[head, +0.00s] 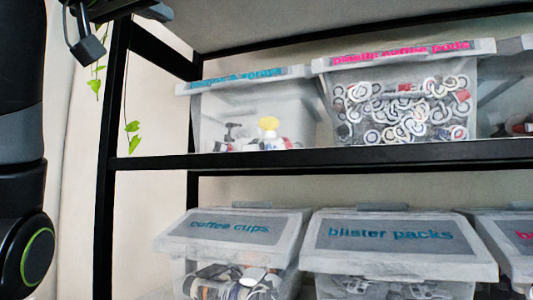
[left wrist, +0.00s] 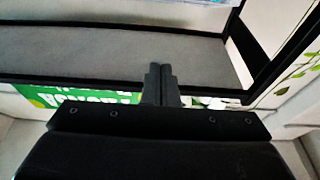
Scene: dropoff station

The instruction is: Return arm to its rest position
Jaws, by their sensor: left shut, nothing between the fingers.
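My left arm (head: 22,120) rises along the left edge of the head view. My left gripper (head: 88,46) shows in part at the top left, in front of the shelf's upper left corner. In the left wrist view its two dark fingers (left wrist: 160,80) are together with nothing between them. They are in front of a grey shelf board (left wrist: 100,50) with a black edge. My right gripper is in neither view.
A black-framed shelf (head: 330,160) fills the right. Lidded clear bins stand on it, among them coffee cups (head: 228,228), blister packs (head: 395,235) and one of plastic coffee pods (head: 405,55). Green leaves (head: 133,127) hang by the left post. A green sign (left wrist: 85,97) is below the board.

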